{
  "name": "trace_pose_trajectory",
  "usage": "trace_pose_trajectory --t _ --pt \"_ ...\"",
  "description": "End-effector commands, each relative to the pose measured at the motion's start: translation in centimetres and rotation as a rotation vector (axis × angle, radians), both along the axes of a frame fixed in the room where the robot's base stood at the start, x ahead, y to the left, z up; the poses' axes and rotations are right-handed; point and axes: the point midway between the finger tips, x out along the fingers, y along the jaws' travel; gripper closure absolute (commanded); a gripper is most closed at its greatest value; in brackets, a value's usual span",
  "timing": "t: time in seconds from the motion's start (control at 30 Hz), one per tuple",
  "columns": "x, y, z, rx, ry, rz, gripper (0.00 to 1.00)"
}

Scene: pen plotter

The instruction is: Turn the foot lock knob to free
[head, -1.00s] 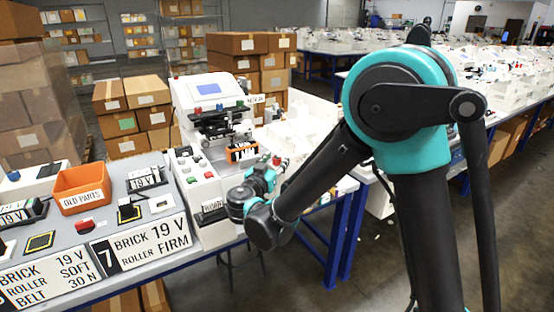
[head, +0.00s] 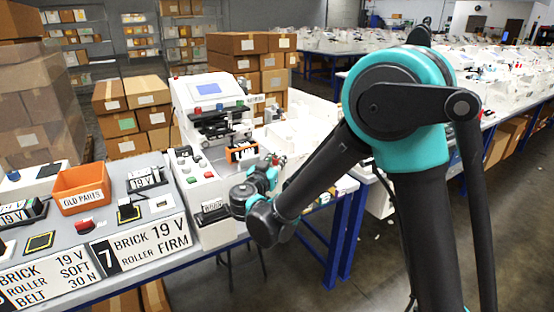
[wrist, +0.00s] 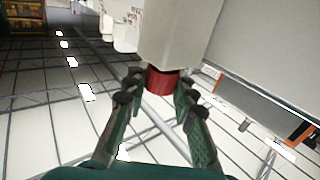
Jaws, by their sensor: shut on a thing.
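A red round knob (wrist: 160,82) sits at the end of a pale grey block (wrist: 172,35) in the wrist view. I take it for the foot lock knob; no marking on it is readable. My gripper (wrist: 158,88) has its fingers on both sides of the knob and is shut on it. In the head view my gripper (head: 273,162) is at the right side of the white plotter machine (head: 198,92). The fingertips and the knob are too small there to tell their exact contact.
An orange bin (head: 82,188) marked OLD PARTS stands on the grey table left of the machine. Label plates (head: 140,245) line the table's front edge. An orange part (head: 242,151) sits on the machine. Open floor lies right of the table.

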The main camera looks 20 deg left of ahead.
Motion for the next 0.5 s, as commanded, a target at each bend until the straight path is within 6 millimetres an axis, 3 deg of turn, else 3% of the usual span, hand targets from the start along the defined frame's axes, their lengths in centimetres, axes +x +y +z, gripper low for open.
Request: trace_pose_trajectory --t 0.27,0.5 --pt "0.0 -0.15 0.02 0.0 0.0 0.079 1.0" --pt "0.04 -0.33 0.01 0.0 0.0 0.256 1.0"
